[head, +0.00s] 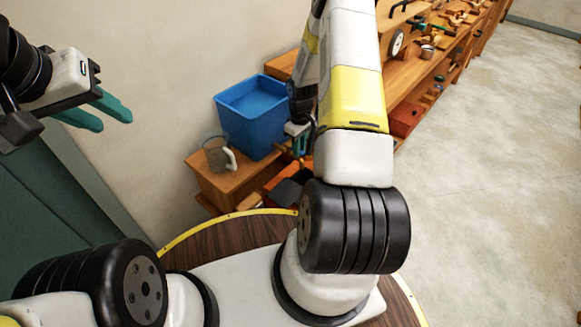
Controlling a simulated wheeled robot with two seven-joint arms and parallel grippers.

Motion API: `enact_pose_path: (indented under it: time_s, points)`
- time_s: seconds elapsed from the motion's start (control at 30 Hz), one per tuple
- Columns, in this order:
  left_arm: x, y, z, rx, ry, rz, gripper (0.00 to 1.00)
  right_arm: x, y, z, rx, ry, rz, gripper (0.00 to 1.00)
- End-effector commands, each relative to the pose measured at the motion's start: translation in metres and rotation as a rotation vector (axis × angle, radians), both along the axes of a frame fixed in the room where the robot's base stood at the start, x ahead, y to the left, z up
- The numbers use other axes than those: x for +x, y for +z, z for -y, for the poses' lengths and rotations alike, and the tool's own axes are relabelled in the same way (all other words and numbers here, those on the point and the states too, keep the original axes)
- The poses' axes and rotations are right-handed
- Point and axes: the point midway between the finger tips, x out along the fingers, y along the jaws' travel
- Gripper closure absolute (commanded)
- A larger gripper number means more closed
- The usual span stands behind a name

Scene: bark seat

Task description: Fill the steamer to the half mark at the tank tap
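A grey, see-through jug with a white handle, which looks like the steamer (215,155), stands on a wooden bench end. A blue open-topped tank (245,135) stands beside it to the right. No tap shows clearly; my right arm covers the area right of the tank. My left gripper (106,113) is at the upper left, in the air, with its two teal fingers apart and nothing between them. My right gripper (299,143) is close to the tank's right side, pointing down. Its teal fingertips are small and partly hidden, and I cannot tell whether they hold anything.
A long wooden workbench (412,72) with tools and small items runs along the wall to the upper right. An orange-red box (404,120) sits on its lower shelf. The pale floor (490,190) to the right is clear. A plain wall stands at the left.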

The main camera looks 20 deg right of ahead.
Motion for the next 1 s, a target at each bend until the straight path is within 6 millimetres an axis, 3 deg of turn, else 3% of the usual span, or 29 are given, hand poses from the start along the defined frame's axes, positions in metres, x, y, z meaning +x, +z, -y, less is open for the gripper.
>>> enact_pose_path:
  time_s: [0.07,0.27,1.0]
  points:
    - [0.0,0.0,0.0,0.0,0.0,0.0,0.64,0.0,0.0,0.0,0.0,0.0,0.0,1.0]
    - [0.0,0.0,0.0,0.0,0.0,0.0,0.64,0.002,0.0,0.001,0.001,0.043,-0.001,1.0]
    - [0.0,0.0,0.0,0.0,0.0,0.0,0.64,0.038,0.001,0.014,0.003,0.885,0.01,1.0]
